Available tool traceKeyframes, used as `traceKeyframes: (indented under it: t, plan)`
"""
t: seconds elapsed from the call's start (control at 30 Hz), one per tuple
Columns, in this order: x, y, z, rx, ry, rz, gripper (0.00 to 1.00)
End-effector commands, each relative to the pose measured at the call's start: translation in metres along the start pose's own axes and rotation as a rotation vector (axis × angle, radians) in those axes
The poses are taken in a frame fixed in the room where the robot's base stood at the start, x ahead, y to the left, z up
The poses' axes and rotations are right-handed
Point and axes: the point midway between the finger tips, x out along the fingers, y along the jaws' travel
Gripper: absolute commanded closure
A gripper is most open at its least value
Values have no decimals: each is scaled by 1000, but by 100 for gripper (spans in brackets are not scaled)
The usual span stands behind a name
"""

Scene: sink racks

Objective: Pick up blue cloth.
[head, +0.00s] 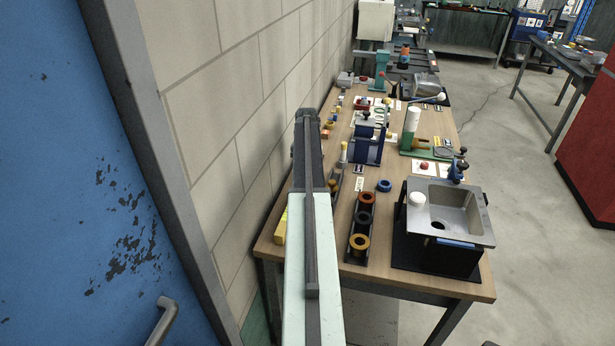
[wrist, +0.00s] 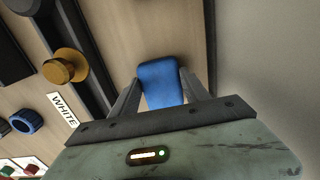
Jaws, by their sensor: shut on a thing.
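The blue cloth (wrist: 161,82) shows in the wrist view as a small, smooth, rounded blue piece. It sits between the two grey fingers of my gripper (wrist: 158,88), which are shut on it. Wooden tabletop shows around and beyond it. I cannot tell whether the cloth touches the table. In the head view, my arm reaches over the table's left side along the wall, and it hides the cloth and the fingers.
A dark rail with a gold knob (wrist: 65,66), a WHITE label (wrist: 62,109) and a blue ring (wrist: 26,122) lie left of my gripper. A ring rack (head: 345,245) and a steel sink (head: 465,215) stand right of my arm. The block wall (head: 240,110) is close on the left.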

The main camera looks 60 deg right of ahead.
Motion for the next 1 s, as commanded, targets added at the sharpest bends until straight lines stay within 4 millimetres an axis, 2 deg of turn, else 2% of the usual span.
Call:
traceKeyframes:
  t: [0.23,0.47,0.57,1.0]
  plan:
    - [-11,0,0,1,0,0,85]
    - [-42,1,0,1,0,0,85]
    - [-38,20,-6,6,0,0,85]
    - [-48,123,-35,4,0,0,85]
